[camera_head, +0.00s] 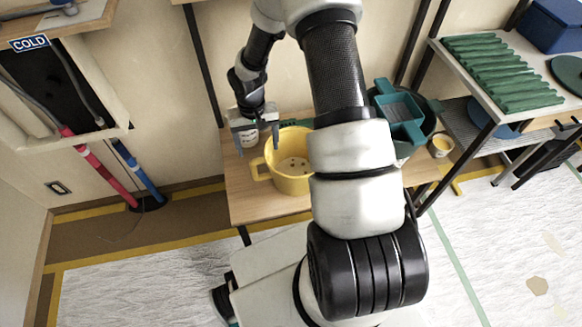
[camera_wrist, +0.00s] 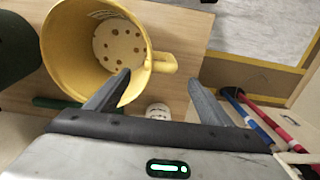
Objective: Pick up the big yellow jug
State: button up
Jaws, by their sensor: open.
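The big yellow jug (camera_head: 285,183) stands upright on a wooden table, with its handle (camera_head: 259,170) on its left side. My arm hides its right part. In the wrist view I look down into the jug (camera_wrist: 66,55), which has brown spots on its pale bottom; its handle (camera_wrist: 163,66) points right. My gripper (camera_head: 257,143) is open and empty, fingers down, behind and near the handle side of the jug. In the wrist view the handle lies just beyond the two fingertips (camera_wrist: 158,76) and between them in the picture. I cannot tell their height over it.
A small white container (camera_head: 248,138) stands close to the gripper, and a green tool (camera_head: 290,123) lies behind the jug. Teal tray (camera_head: 401,112) and dark bucket stand at right with a small yellow cup (camera_head: 441,145). The wooden table's (camera_head: 240,205) front left is clear.

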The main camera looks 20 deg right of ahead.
jog(key=b, duration=0.2)
send_over(262, 176)
jog(key=f, duration=0.8)
jog(key=shift+w+d+f, duration=0.1)
jog(key=shift+w+d, duration=0.05)
jog(key=shift+w, duration=0.2)
jog(key=f, duration=0.3)
jog(key=f+b, duration=0.1)
jog(key=f, duration=0.1)
jog(key=shift+s+a+f, duration=0.1)
jog(key=shift+s+a, duration=0.1)
jog(key=shift+s, duration=0.15)
